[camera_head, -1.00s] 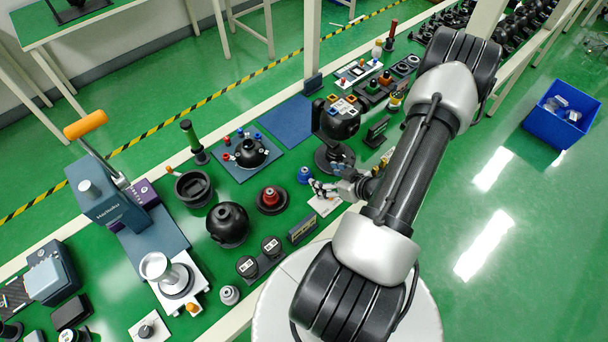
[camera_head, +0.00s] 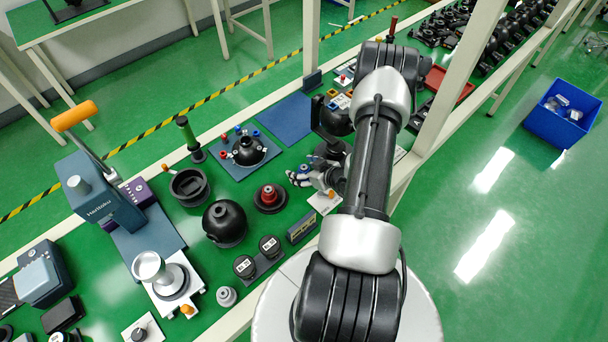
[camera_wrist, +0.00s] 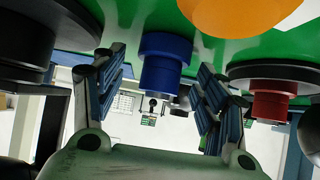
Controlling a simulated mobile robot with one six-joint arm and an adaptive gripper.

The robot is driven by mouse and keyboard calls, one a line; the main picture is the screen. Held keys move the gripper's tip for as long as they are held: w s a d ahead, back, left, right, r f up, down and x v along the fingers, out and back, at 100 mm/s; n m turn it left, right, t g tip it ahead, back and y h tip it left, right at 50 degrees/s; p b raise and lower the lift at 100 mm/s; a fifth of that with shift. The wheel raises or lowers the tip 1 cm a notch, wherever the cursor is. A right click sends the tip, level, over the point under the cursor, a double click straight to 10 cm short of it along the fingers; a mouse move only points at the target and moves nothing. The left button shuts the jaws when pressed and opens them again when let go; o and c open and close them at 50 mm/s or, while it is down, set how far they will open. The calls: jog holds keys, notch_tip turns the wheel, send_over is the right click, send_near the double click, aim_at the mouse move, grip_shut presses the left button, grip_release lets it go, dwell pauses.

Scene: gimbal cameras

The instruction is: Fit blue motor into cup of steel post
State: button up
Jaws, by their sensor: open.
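The blue motor (camera_wrist: 165,60) stands between the two fingers of my gripper (camera_wrist: 155,95) in the wrist view, which looks upside down. The fingers are open, one on each side, with visible gaps to the motor. In the head view the blue motor (camera_head: 304,168) is a small blue spot by my gripper (camera_head: 300,178), partly covered by it. The steel post (camera_head: 170,282) with its silver cup (camera_head: 148,264) stands on a white plate at the lower left of the bench, well away from my gripper. The cup opens upward and looks empty.
A red motor (camera_head: 269,193) sits on a dark round base left of my gripper; it also shows in the wrist view (camera_wrist: 272,98). A black sphere (camera_head: 225,222) stands between there and the post. A blue press with an orange handle (camera_head: 74,115) rises behind the post.

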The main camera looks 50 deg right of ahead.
jog(key=c, duration=1.2)
jog(key=shift+r, duration=0.1)
jog(key=shift+c, duration=0.2)
